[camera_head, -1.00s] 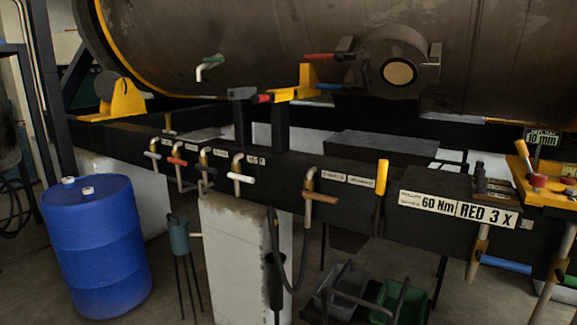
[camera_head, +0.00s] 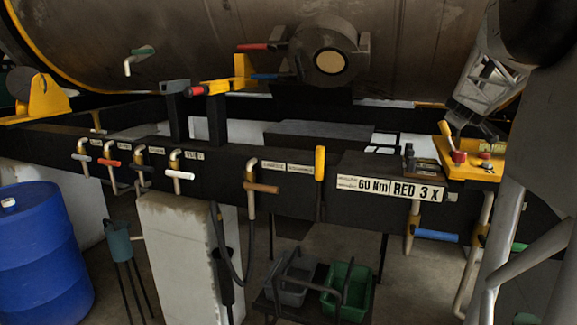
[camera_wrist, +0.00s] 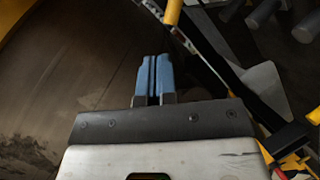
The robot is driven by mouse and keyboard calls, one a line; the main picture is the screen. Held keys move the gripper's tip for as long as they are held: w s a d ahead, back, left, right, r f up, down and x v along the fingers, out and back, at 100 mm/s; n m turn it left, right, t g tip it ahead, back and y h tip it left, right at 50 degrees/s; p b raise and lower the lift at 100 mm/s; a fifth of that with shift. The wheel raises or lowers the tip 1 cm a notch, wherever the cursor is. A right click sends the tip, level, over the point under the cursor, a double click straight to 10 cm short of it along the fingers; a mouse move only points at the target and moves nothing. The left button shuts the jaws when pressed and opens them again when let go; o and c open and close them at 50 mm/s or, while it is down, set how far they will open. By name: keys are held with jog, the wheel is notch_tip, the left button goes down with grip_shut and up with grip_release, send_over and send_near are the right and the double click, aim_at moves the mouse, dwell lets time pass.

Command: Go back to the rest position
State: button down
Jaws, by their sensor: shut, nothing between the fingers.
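My gripper (camera_wrist: 153,77) shows in the wrist view with its two blue fingers together and nothing between them. In the head view my gripper (camera_head: 468,128) hangs at the upper right, just above or in front of the yellow tray (camera_head: 488,172); the exact gap cannot be told. Its fingertips are small and dark there. No object is held.
A dark beam carries several valves with coloured handles, and a label plate (camera_head: 390,188) reads "60 Nm RED 3 X". A large tank (camera_head: 190,50) stands behind. A blue barrel (camera_head: 42,255) is at left; grey and green crates (camera_head: 347,291) sit below.

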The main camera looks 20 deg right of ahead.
jog(key=w+a+f+t+y, duration=0.1)
jog(key=w+a+f+y, duration=0.15)
jog(key=a, duration=0.75)
jog(key=w+a+f+y, duration=0.15)
jog(key=w+a, duration=0.25)
jog(key=a, duration=0.7)
jog(key=s+a+f+y, duration=0.1)
jog(key=a+f+y, duration=0.1)
jog(key=a, duration=0.8)
jog(key=a+f+y, duration=0.2)
jog(key=a+y, duration=0.1)
jog(key=a, duration=0.8)
jog(key=s+a+f+g, duration=0.3)
jog(key=s+a+f, duration=0.5)
jog(key=s+a, duration=0.3)
jog(key=s+a+f+m+g+y, duration=0.1)
jog(key=s+a+f+g, duration=0.3)
jog(key=s+a+f, duration=0.5)
jog(key=s+a, duration=0.1)
jog(key=s, duration=0.4)
jog(key=shift+s+a+y, duration=0.3)
jog(key=shift+s+a, duration=0.05)
jog(key=shift+s, duration=0.05)
